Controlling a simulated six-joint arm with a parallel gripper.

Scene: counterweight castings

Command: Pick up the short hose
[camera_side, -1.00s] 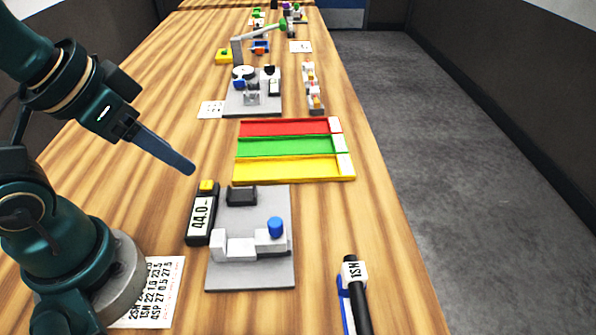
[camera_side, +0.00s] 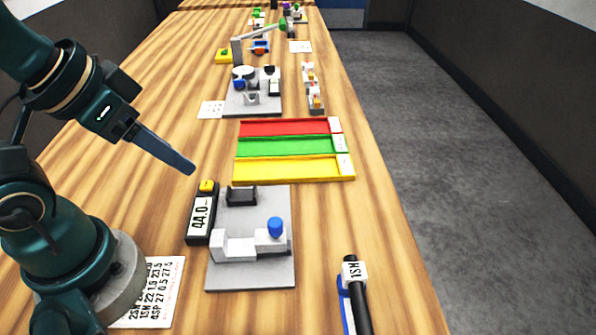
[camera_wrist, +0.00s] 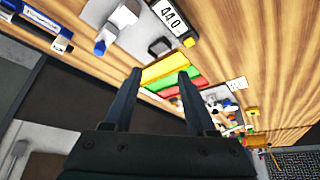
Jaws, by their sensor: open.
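The short hose (camera_side: 359,293) is a black cylinder with a white label marked 1SN. It lies at the front right of the table, against a blue holder (camera_side: 346,304). In the wrist view the hose (camera_wrist: 61,46) shows at the top left corner, partly cut off by the frame. My gripper (camera_side: 190,169) is in the air at the left, behind the grey fixture plate and well away from the hose. In the wrist view my gripper (camera_wrist: 158,75) has its two dark fingers apart with nothing between them.
A grey plate (camera_side: 222,277) with white blocks and a blue knob stands between my arm and the hose. A black gauge (camera_side: 201,219) reading 44.0 is beside it. Red, green and yellow trays (camera_side: 285,168) lie behind. A printed sheet (camera_side: 165,285) is by my base.

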